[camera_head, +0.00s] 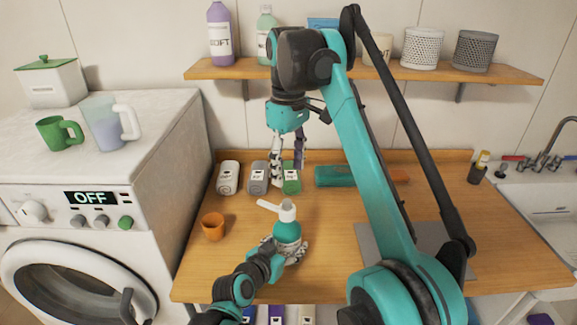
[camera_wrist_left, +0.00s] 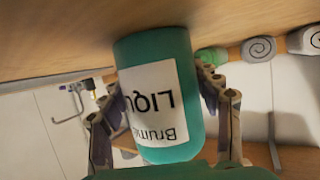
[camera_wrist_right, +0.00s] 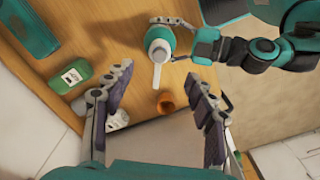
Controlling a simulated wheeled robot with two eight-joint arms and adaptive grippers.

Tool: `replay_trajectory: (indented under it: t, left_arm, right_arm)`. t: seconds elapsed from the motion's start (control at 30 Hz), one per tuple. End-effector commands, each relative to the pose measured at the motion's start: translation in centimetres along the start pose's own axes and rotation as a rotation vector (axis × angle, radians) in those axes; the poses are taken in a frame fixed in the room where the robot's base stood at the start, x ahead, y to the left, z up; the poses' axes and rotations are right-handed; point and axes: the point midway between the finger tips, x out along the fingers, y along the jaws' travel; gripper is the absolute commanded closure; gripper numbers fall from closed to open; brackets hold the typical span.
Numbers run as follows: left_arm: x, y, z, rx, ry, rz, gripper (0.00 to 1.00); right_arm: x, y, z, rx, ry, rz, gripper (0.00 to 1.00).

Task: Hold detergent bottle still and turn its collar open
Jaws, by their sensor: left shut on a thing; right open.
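The teal detergent bottle (camera_head: 287,233) stands upright on the wooden counter, with a white pump collar (camera_head: 287,213) and a nozzle pointing left. My left gripper (camera_head: 284,252) is shut around its lower body; in the left wrist view the labelled bottle (camera_wrist_left: 160,95) sits between the fingers (camera_wrist_left: 162,112). My right gripper (camera_head: 288,170) is open and empty, pointing down, above and behind the bottle, near the rolled towels. In the right wrist view the bottle's white top (camera_wrist_right: 159,42) lies beyond the open fingers (camera_wrist_right: 160,78), apart from them.
An orange cup (camera_head: 213,228) stands left of the bottle. Rolled towels (camera_head: 229,177) and a long teal item (camera_head: 340,176) lie at the back. A grey mat (camera_head: 374,240) lies right, partly behind my right arm. The shelf (camera_head: 400,72) overhangs the back; a washing machine (camera_head: 130,190) borders the left.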

Motion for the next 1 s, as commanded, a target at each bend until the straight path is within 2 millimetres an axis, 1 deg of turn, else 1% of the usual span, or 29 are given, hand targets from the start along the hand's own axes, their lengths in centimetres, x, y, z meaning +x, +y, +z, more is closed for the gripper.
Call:
replay_trajectory:
  t: [0.13,0.17,0.2,0.27,0.3,0.33,0.37,0.47,0.67,0.8,0.9,1.0]
  left_arm:
    - [0.0,0.0,0.0,0.000,0.001,-0.001,0.92]
    - [0.0,0.0,0.0,0.000,0.001,-0.001,0.92]
    - [0.0,0.0,0.0,0.000,0.001,-0.001,0.92]
    - [0.0,0.0,0.0,0.000,0.001,-0.001,0.92]
    - [0.0,0.0,0.0,0.000,0.001,-0.001,0.92]
    - [0.0,0.0,0.0,0.000,0.001,-0.001,0.92]
    - [0.0,0.0,0.0,0.000,0.001,-0.001,0.92]
    - [0.0,0.0,0.0,0.000,0.001,-0.001,0.92]
    - [0.0,0.0,0.0,0.000,0.001,-0.001,0.92]
    - [0.0,0.0,0.0,0.000,0.001,-0.001,0.92]
    - [0.0,0.0,0.0,0.000,0.001,-0.001,0.92]
    - [0.0,0.0,0.0,0.000,0.001,-0.001,0.92]
  right_arm:
    - [0.0,0.0,0.0,0.000,0.000,0.000,0.44]
    - [0.0,0.0,0.0,0.000,0.000,0.000,0.52]
    - [0.0,0.0,0.0,0.003,0.000,0.001,0.62]
    - [0.1,0.0,-0.1,0.020,0.000,0.005,0.78]
    - [0.1,0.0,-0.2,0.042,0.000,0.010,0.89]
    - [0.2,0.1,-0.3,0.066,0.000,0.015,0.97]
    - [0.2,0.1,-0.4,0.097,0.000,0.022,1.00]
    - [0.6,0.3,-1.0,0.246,0.005,0.056,1.00]
    - [1.3,0.8,-2.6,0.665,0.053,0.149,1.00]
    - [1.8,1.1,-3.9,0.959,0.116,0.201,1.00]
    - [2.0,1.3,-4.6,1.141,0.168,0.226,1.00]
    - [2.1,1.4,-5.2,1.282,0.213,0.240,1.00]
